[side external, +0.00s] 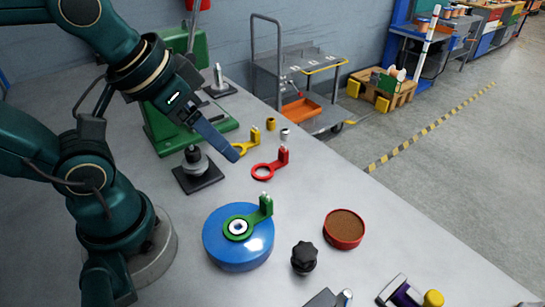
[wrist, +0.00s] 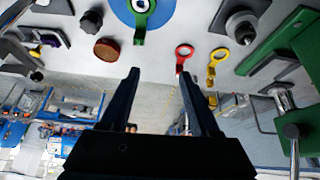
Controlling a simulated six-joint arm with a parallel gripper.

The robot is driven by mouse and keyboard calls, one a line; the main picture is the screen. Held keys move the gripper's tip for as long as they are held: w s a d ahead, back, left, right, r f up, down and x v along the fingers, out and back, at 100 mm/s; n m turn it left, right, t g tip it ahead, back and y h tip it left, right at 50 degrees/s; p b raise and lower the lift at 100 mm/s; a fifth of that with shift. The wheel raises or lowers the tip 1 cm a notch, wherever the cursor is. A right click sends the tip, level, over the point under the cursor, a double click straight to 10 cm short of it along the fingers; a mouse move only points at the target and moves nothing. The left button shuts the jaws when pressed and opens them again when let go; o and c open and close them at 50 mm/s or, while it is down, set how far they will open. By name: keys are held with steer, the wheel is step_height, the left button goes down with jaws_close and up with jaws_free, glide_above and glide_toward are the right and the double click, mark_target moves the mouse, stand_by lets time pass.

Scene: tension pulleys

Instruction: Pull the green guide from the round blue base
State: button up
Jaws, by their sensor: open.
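The green guide (side external: 262,210) sits on top of the round blue base (side external: 232,256). Its ring lies around a silver post at the centre, and its upright tab stands at the base's right edge. In the wrist view the green guide (wrist: 140,32) and part of the blue base (wrist: 122,10) show at the top edge, cut off by the frame. My gripper (side external: 236,157) is in the air behind the blue base, near the red and yellow guides, apart from the green guide. In the wrist view my gripper (wrist: 160,78) has its two fingers spread with nothing between them.
A red ring guide (side external: 265,172) and a yellow one (side external: 247,146) lie behind the base. A red round tin (side external: 343,230) and a black knob (side external: 304,256) stand to its right. A black-based post (side external: 197,172) stands behind left. The table's edge runs along the right.

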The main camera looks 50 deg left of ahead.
steer(key=w+d+f+g, duration=0.1)
steer(key=w+d+g, duration=0.1)
steer(key=w+g, duration=0.15)
steer(key=g, duration=0.2)
glide_above(267, 197)
step_height(267, 197, down, 6)
steer(key=shift+w+f, duration=0.1)
steer(key=shift+w, duration=0.05)
steer(key=shift+f+m, duration=0.3)
steer(key=shift+f, duration=2.55)
jaws_close()
